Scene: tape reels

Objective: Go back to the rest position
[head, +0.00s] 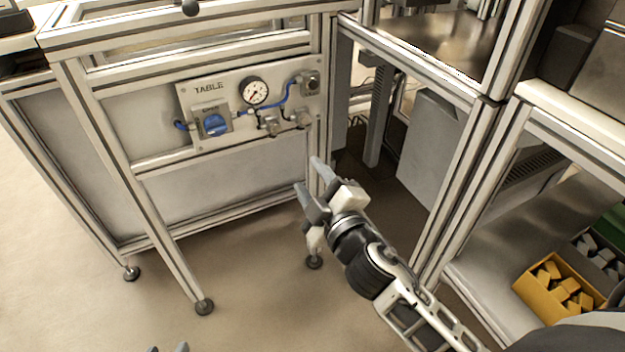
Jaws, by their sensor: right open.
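My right gripper (308,176) is open, with its two fingertips apart and nothing seen between them. Its arm comes in from the lower right, and the fingers point up and left in front of the metal frame's post. Of my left gripper (167,349), only two fingertips show at the bottom edge, left of centre. They are apart, but the rest lies outside the picture, so I cannot tell whether anything is between them. No tape reel is in view.
An aluminium-framed stand with a panel (250,95) marked TABLE, with a gauge (254,91), stands behind. A shelf at right holds a yellow bin (530,292) with several yellow pieces. A grey box (430,140) stands further back. Open floor (75,290) is at lower left.

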